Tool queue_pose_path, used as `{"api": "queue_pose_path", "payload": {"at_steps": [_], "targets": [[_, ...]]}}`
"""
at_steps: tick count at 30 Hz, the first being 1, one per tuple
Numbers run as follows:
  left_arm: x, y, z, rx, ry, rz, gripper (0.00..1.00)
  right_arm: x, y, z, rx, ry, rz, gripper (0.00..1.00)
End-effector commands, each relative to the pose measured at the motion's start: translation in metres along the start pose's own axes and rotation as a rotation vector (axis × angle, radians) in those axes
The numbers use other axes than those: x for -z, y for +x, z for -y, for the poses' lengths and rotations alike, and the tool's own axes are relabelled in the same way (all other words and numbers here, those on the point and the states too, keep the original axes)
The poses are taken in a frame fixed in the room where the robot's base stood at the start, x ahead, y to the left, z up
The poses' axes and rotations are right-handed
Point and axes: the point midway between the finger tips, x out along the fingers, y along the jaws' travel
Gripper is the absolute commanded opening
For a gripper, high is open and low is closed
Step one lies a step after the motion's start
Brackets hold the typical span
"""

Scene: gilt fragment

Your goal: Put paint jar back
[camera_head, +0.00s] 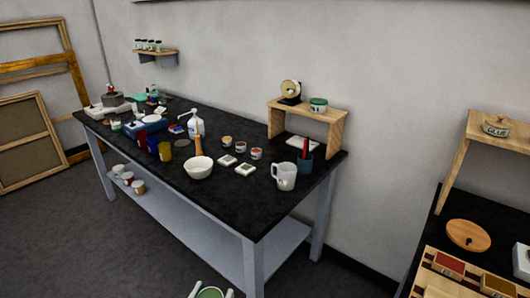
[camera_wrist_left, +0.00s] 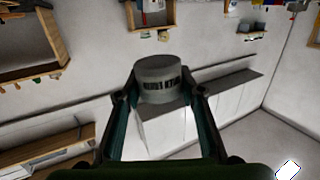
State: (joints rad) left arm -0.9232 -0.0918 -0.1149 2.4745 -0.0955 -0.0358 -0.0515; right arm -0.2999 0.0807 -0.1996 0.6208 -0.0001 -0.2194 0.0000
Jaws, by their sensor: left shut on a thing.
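My left gripper (camera_head: 211,291) shows at the bottom edge of the head view, its fingers on either side of a round jar with a green top (camera_head: 209,294). In the left wrist view its fingers (camera_wrist_left: 160,105) are shut on a grey-looking paint jar (camera_wrist_left: 160,78) with a dark label I cannot read. The jar is held clear of the black worktable (camera_head: 215,210), in front of it. Other paint jars stand on the table, one with a red top (camera_head: 256,154) and one with a yellowish top (camera_head: 227,141). My right gripper is not in view.
A wooden riser (camera_head: 340,121) carries a green-topped jar (camera_head: 318,104) and a tape roll. A white bowl (camera_head: 198,169) and white jug (camera_head: 285,178) stand near the table's front edge. Pots sit on the lower shelf (camera_head: 190,210). A second black table (camera_head: 480,225) is at right.

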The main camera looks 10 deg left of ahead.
Motion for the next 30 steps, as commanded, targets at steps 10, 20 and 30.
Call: {"api": "queue_pose_path", "payload": {"at_steps": [10, 20, 30], "targets": [[-0.061, 0.056, 0.007, -0.026, 0.017, 0.002, 0.07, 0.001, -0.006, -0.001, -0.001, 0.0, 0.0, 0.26], [-0.124, 0.155, 0.064, 0.016, 0.031, 0.008, 0.07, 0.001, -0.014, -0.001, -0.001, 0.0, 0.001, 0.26], [-0.141, 0.242, 0.147, 0.118, 0.008, 0.001, 0.07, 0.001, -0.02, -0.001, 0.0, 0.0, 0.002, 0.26]]}}
